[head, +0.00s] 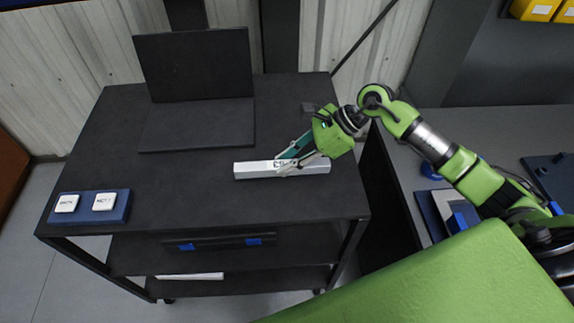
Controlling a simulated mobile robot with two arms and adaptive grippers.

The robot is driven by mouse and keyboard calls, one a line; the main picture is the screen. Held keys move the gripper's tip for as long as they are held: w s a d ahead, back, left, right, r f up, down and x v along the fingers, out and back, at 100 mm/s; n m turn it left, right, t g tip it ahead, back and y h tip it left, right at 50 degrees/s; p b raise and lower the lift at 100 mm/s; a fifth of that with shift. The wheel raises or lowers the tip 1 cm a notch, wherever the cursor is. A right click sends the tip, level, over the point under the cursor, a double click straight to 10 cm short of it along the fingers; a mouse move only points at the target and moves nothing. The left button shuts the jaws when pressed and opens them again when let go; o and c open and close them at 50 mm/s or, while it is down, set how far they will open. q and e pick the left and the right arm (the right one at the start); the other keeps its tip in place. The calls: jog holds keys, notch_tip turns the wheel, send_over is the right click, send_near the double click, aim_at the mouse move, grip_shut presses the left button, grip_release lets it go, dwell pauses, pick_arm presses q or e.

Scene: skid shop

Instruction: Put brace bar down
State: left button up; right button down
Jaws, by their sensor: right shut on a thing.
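The brace bar (253,170) is a long, light silver bar. It lies across the right part of the dark cart's top (200,190), or just above it; I cannot tell whether it touches. My right gripper (285,166) reaches in from the right and is shut on the bar near its middle, with the fingers covering part of it. My left gripper is not in view.
A dark L-shaped fixture (196,85) stands at the back of the cart. A blue tray (85,217) with two white labelled blocks sits at the front left corner. A grey bench (405,165) stands at the right. The cart's middle is clear.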

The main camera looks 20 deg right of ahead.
notch_tip(320, 180, down, 3)
jog(key=shift+w+r+p, duration=0.1)
jog(key=shift+p, duration=0.9)
jog(key=shift+f, duration=0.2)
jog(key=shift+f+b, duration=0.25)
jog(key=shift+b, duration=0.15)
jog(key=c, duration=1.8)
grip_release()
jog(key=shift+r, duration=0.1)
